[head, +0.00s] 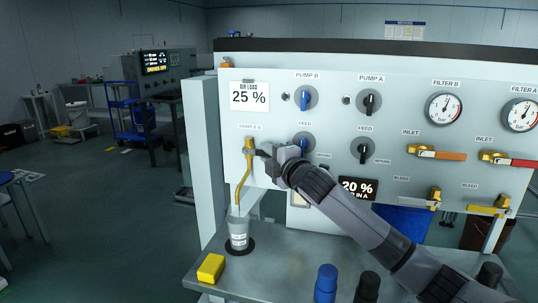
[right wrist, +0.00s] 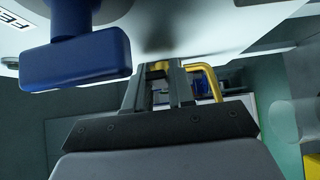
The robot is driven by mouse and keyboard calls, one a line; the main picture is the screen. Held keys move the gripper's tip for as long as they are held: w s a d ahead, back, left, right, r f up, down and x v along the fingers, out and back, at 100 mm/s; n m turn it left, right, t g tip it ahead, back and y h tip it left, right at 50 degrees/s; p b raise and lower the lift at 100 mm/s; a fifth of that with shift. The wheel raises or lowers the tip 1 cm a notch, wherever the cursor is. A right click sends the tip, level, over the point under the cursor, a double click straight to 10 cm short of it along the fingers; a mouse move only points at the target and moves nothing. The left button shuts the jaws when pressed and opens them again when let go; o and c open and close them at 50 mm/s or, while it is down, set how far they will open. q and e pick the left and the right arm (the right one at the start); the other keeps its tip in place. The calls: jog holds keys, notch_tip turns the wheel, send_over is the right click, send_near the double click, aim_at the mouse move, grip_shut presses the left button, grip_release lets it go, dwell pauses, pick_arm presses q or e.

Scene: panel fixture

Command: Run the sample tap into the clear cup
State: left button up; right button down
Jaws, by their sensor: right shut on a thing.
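The sample tap (head: 249,147) is a brass fitting on the panel's left side, under a "Sample B" label. Its thin yellow spout (head: 240,188) bends down to the clear cup (head: 238,232), which stands upright on a dark round pad, a pale label on its front. I cannot tell whether it holds liquid. My right gripper (head: 262,154) is at the tap, shut on its handle, which the fingers mostly hide. In the right wrist view, the fingers (right wrist: 172,88) close just below a brass piece (right wrist: 158,68), with the spout (right wrist: 212,82) to their right. My left gripper is not in view.
The blue feed knob (head: 303,146) is close to my right gripper and looms large in the wrist view (right wrist: 75,60). A yellow block (head: 211,268) lies in front of the cup. Blue (head: 326,280) and black (head: 368,286) capped bottles stand at the shelf's front.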

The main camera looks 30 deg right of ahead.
jog(key=shift+r+n+g+p, duration=0.9)
jog(key=shift+r+p, duration=0.25)
jog(key=shift+p, duration=3.5)
jog(key=shift+w+a+r, duration=0.1)
jog(key=shift+w+r, duration=0.05)
jog(key=shift+n+g, duration=0.4)
jog(key=shift+g, duration=0.1)
jog(key=shift+w+a+r+n+g, duration=0.1)
jog(key=shift+a+r+n+g, duration=0.1)
jog(key=shift+n+g, duration=0.3)
jog(key=c, duration=1)
grip_release()
jog(key=shift+c, duration=0.2)
